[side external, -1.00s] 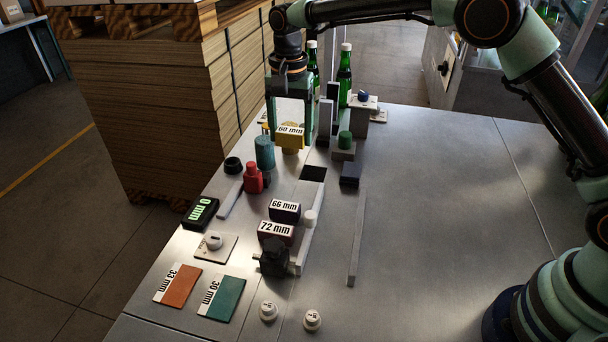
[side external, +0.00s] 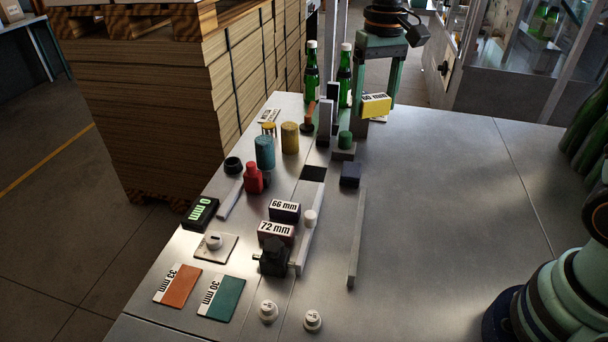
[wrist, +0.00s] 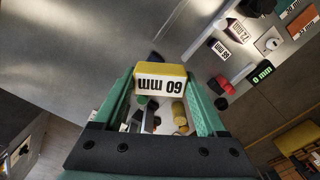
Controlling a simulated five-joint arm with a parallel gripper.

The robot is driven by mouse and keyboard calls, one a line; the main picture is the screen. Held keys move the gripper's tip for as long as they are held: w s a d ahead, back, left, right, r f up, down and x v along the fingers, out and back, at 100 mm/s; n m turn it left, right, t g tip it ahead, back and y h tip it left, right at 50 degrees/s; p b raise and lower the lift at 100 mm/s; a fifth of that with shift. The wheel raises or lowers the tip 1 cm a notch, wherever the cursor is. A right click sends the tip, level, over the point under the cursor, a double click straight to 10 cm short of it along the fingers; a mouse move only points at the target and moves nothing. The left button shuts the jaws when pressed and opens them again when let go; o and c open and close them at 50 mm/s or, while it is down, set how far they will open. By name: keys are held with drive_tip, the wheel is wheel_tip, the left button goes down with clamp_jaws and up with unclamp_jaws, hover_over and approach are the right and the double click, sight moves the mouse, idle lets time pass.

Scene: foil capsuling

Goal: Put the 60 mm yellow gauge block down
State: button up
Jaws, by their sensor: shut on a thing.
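The yellow gauge block (side external: 375,105) has a white face marked "60 mm". My gripper (side external: 376,100) is shut on it and holds it above the far part of the table, to the right of the green bottles. In the wrist view the block (wrist: 160,79) sits between the two green fingers (wrist: 161,88), its label upside down. In the side view the block's height above the table is hard to tell. The 66 mm block (side external: 284,211) and the 72 mm block (side external: 276,232) stand together near the table's middle.
Two green bottles (side external: 345,75) and grey uprights (side external: 325,122) stand left of my gripper. A green-knobbed block (side external: 344,146) and a dark blue block (side external: 350,175) are nearer. Teal (side external: 265,152) and yellow (side external: 290,138) cylinders stand left.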

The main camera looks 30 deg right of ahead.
drive_tip(key=s+d+n, duration=0.2)
drive_tip(key=s+d, duration=0.2)
drive_tip(key=s, duration=0.2)
drive_tip(key=m, duration=0.8)
hover_over(383, 192)
wheel_tip(383, 192, down, 3)
wheel_tip(383, 192, down, 20)
drive_tip(key=shift+r, duration=0.1)
drive_tip(key=o, duration=1.4)
